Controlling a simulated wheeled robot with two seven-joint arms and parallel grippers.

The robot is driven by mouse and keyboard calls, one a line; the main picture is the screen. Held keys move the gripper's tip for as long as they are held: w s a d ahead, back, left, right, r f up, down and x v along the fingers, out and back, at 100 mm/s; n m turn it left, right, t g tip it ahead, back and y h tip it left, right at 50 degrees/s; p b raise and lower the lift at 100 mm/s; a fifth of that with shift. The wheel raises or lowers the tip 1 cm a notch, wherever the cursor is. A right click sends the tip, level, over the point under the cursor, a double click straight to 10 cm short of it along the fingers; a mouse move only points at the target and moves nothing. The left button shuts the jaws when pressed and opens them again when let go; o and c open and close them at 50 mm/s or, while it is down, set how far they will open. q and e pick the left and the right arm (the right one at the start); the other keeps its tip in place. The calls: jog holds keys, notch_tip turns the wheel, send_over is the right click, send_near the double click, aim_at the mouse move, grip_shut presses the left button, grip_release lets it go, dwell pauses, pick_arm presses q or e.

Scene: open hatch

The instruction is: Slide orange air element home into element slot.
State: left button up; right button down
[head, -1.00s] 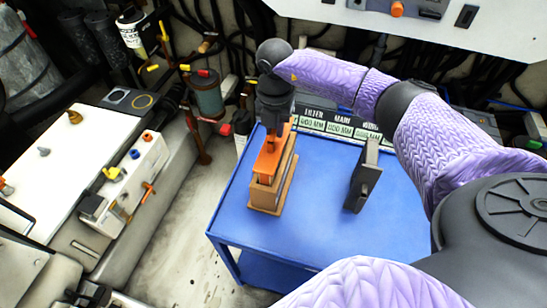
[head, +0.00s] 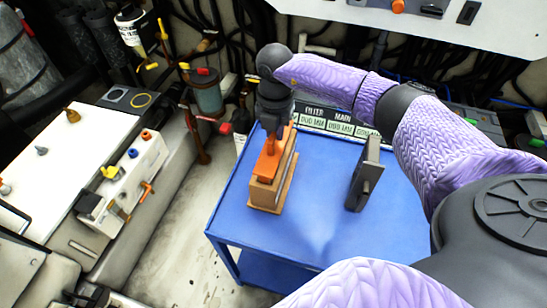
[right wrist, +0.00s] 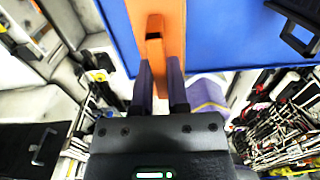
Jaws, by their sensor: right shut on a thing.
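The orange air element (head: 270,165) stands upright on the blue cart top, with a flat orange cap over a tan block-shaped body (head: 267,193). My right gripper (head: 274,132) is above it, shut on the upright orange handle of the cap. In the right wrist view the two dark fingers (right wrist: 161,88) close around this handle, and the orange cap (right wrist: 172,35) fills the top middle. I cannot tell whether the element's base touches the cart. I cannot make out the element slot in either view. My left gripper is not in view.
A dark grey panel with a handle (head: 364,177) stands on the blue cart (head: 320,225) to the right. A label board (head: 340,122) lines the cart's back edge. A white machine (head: 85,150) with valves is at left. Hoses and pipes crowd the back. The cart's front is clear.

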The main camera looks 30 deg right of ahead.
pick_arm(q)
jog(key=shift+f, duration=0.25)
pick_arm(e)
jog(key=shift+f, duration=0.35)
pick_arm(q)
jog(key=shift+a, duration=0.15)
pick_arm(e)
jog(key=shift+f, duration=0.1)
pick_arm(q)
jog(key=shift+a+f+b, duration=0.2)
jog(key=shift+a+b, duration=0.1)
jog(key=shift+b, duration=0.1)
pick_arm(e)
jog(key=shift+f, duration=0.25)
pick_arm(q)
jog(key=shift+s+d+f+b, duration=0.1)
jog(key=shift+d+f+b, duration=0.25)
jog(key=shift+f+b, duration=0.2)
pick_arm(e)
jog(key=shift+f, duration=0.85)
jog(key=c, duration=0.6)
grip_release()
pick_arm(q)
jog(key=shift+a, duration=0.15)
pick_arm(e)
jog(key=shift+o, duration=0.3)
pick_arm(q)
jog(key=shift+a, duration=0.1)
